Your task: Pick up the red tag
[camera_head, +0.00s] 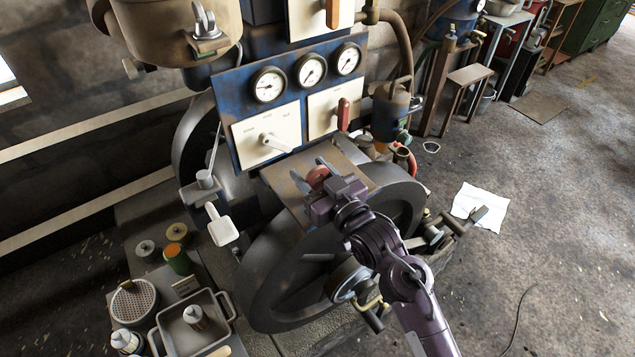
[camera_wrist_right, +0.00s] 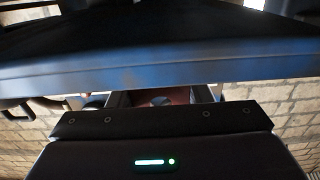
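The red tag (camera_head: 317,177) is a small rounded red piece on or just above the brown plate below the gauge panel. My right gripper (camera_head: 311,173) reaches over this plate from the lower right. Its two fingers stand apart, one on each side of the tag, and I see no clear grip on it. In the right wrist view a dull red patch (camera_wrist_right: 178,96), probably the tag, shows between the fingers; most of it is hidden. My left gripper is not in view.
The blue panel (camera_head: 222,92) with three gauges and white plates stands close behind my right gripper. A large dark flywheel (camera_head: 270,268) lies in front. A red-handled lever (camera_head: 343,114) sticks out above. Trays and cans (camera_head: 176,258) crowd the lower left. Open floor lies right.

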